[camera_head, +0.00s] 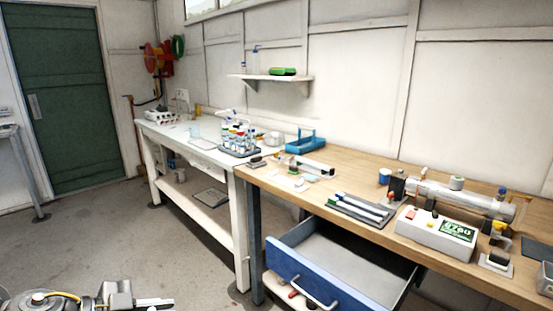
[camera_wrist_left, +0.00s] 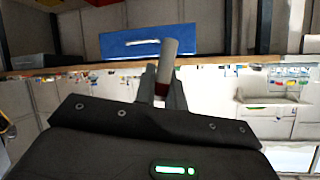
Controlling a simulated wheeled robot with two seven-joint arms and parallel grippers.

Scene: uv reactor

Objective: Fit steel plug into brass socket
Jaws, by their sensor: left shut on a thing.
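My left gripper (camera_wrist_left: 163,90) is shut on a light grey cylinder (camera_wrist_left: 169,50) with a dark red band at its lower end, in the left wrist view. It may be the steel plug; the picture does not settle this. In the head view part of my left arm and gripper (camera_head: 155,303) shows at the bottom left, well away from the bench, and the cylinder is not clear there. I cannot pick out the brass socket for certain. A metal tube reactor (camera_head: 455,196) with small yellowish fittings lies at the right of the wooden bench. My right gripper is not in view.
A blue drawer (camera_head: 310,283) stands open below the wooden bench (camera_head: 300,204). A white control box (camera_head: 437,232), a dark tray of tubes (camera_head: 345,212) and a blue carrier (camera_head: 305,144) stand on top. A white table (camera_head: 175,134) adjoins it. The floor at left is clear.

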